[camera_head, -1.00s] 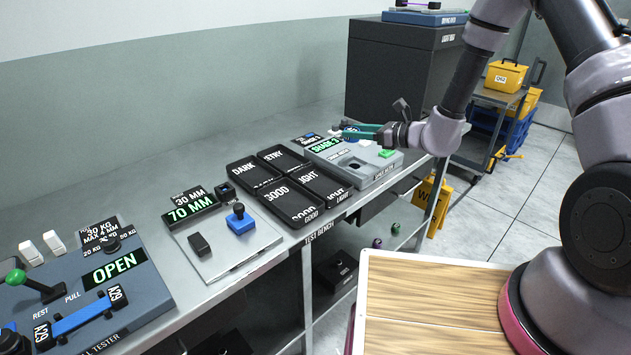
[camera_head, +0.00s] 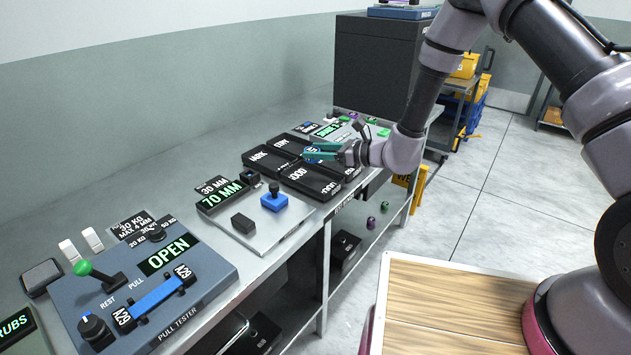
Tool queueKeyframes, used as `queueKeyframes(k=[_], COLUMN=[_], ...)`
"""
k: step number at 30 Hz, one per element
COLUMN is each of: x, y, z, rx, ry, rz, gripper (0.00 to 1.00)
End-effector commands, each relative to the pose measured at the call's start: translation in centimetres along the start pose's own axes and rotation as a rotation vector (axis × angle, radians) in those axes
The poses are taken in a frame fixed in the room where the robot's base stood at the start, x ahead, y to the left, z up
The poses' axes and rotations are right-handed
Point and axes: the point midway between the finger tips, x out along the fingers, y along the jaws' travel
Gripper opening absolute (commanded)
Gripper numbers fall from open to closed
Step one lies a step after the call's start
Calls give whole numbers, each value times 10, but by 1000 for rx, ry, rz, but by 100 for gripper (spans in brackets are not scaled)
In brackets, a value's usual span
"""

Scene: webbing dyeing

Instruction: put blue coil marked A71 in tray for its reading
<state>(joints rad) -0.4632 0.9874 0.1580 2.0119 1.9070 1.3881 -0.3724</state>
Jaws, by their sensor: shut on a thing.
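My gripper (camera_head: 318,151), with teal fingers, is shut on a small blue coil (camera_head: 312,153) above the black trays; its mark is too small to read. Several black trays lie in a block on the bench: one reads DARK (camera_head: 262,168), one behind it seems to read RETRY (camera_head: 284,141), one in front reads GOOD (camera_head: 305,190), and one at the right, partly behind my gripper, read LIGHT earlier (camera_head: 352,176). The grey shade tester (camera_head: 345,133) stands beyond them with a green display starting SHADE; its last character is unclear now.
A gauge with a 70 MM display (camera_head: 222,196) and blue-knobbed plate stands nearer. The pull tester (camera_head: 150,285) shows OPEN and holds a blue strip marked A29. A dark cabinet (camera_head: 375,65) stands at the back. A wooden top (camera_head: 450,305) is at the lower right.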

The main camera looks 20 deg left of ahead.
Motion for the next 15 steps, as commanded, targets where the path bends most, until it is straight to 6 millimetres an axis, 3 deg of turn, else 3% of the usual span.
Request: queueKeyframes(k=[3,11,15], x=[4,8,13], y=[0,0,0], z=[-23,-44,-66], rx=[3,1,2], ry=[2,1,2], rz=[0,0,1], gripper=[0,0,0])
